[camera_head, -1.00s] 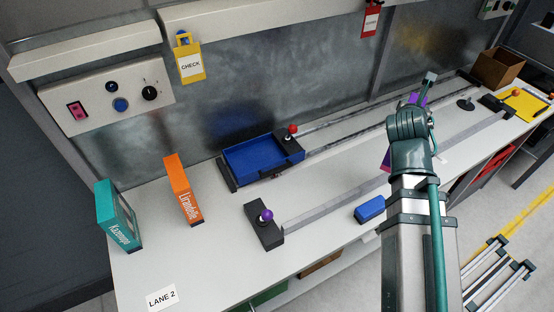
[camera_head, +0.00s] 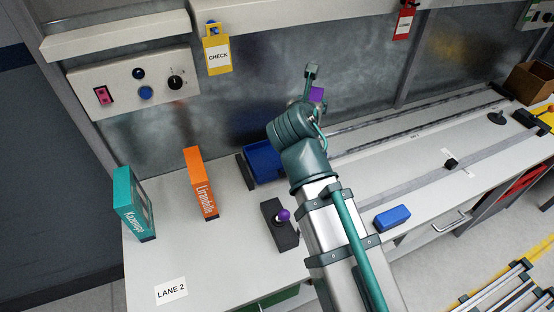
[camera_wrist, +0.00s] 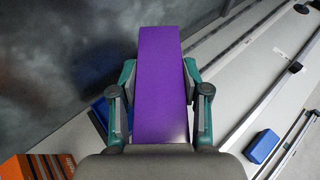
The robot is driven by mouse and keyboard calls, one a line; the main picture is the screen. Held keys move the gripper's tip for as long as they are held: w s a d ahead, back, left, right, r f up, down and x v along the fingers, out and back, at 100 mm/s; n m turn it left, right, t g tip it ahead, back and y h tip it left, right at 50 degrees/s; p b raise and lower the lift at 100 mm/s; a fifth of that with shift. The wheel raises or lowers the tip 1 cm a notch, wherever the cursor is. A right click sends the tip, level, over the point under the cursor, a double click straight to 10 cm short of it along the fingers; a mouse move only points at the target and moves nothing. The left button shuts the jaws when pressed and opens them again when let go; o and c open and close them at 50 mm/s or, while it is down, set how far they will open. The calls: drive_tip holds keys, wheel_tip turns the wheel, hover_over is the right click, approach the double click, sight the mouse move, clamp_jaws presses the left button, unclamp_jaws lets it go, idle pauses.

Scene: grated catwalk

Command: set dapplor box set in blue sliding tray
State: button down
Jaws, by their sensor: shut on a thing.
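A purple box (camera_wrist: 160,75), whose name I cannot read, is between the two fingers of my gripper (camera_wrist: 160,92), which is shut on it. In the head view only a bit of the purple box (camera_head: 316,95) shows past my wrist, above and behind the tray area. The blue sliding tray (camera_head: 262,162) is on the counter near the back wall. My arm hides its right part. A bit of the tray (camera_wrist: 100,110) also shows behind the left finger in the wrist view. The box looks held clear of the tray.
An orange Lirandelle box (camera_head: 201,184) and a teal Kazoupa box (camera_head: 134,204) stand left of the tray. A black block with a purple knob (camera_head: 282,222) is in front of the tray. A blue block (camera_head: 392,217) lies to the right. The control panel (camera_head: 135,82) is on the wall.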

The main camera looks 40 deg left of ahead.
drive_tip(key=w+a+f+m+h+p, duration=0.1)
drive_tip(key=w+a+f+p, duration=0.2)
drive_tip(key=a+f, duration=0.9)
drive_tip(key=shift+w+a+f+t+p, duration=0.35)
drive_tip(key=shift+w+a+f, duration=0.1)
drive_tip(key=shift+a, duration=0.25)
idle(0.6)
drive_tip(key=c, duration=0.6)
unclamp_jaws()
drive_tip(key=shift+f, duration=0.1)
drive_tip(key=shift+o, duration=0.2)
